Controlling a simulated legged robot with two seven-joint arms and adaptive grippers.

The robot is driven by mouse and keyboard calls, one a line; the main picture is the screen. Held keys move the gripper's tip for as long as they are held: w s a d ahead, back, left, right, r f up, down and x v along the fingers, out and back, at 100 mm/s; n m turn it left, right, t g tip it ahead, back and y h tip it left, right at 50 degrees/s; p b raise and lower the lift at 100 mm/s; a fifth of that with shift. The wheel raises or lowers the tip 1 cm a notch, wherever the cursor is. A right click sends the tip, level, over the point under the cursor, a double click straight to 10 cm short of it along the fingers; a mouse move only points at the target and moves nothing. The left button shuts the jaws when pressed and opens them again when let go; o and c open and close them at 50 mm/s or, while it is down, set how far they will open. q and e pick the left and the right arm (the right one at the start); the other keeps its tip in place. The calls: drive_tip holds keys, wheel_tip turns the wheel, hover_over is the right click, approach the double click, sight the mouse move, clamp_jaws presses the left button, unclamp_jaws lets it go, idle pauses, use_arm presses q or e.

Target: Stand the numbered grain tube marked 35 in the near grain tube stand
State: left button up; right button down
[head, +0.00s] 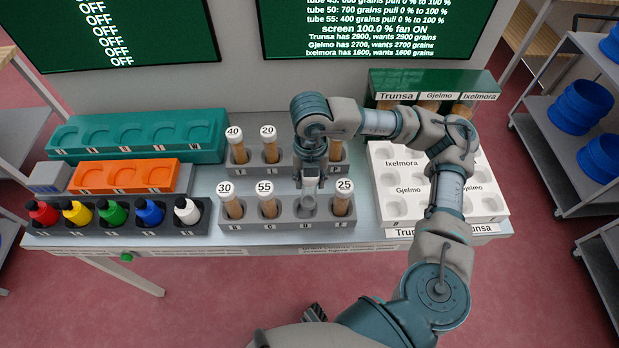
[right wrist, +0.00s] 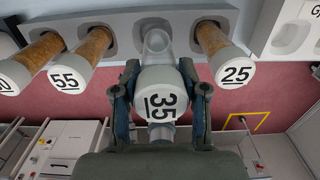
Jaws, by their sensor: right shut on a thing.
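My right gripper (head: 310,182) points down over the third hole of the near grain tube stand (head: 287,223). It is shut on the grain tube marked 35 (right wrist: 160,103), whose white cap sits between the two fingers in the right wrist view. The tube's body looks clear, with no grain seen in it, and points into or at the hole between tubes 55 and 25. I cannot tell whether its foot rests on the hole's bottom. In the near stand, tubes 30 (head: 231,204), 55 (head: 266,203) and 25 (head: 343,200) stand upright. My left gripper is not in view.
The far stand (head: 285,162) holds tubes 40 (head: 236,146), 20 (head: 269,147) and a partly hidden one. A white tray (head: 388,213) lies right. Coloured bottles in a dark rack (head: 118,222), an orange block (head: 125,178) and a teal tray (head: 140,152) stand left.

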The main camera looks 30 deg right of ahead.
drive_tip(key=shift+d, duration=0.2)
drive_tip(key=shift+a, duration=0.1)
drive_tip(key=shift+a+h, duration=0.3)
drive_tip(key=shift+a, duration=0.45)
drive_tip(key=shift+d, duration=0.15)
drive_tip(key=shift+a, duration=0.35)
drive_tip(key=shift+f, duration=0.2)
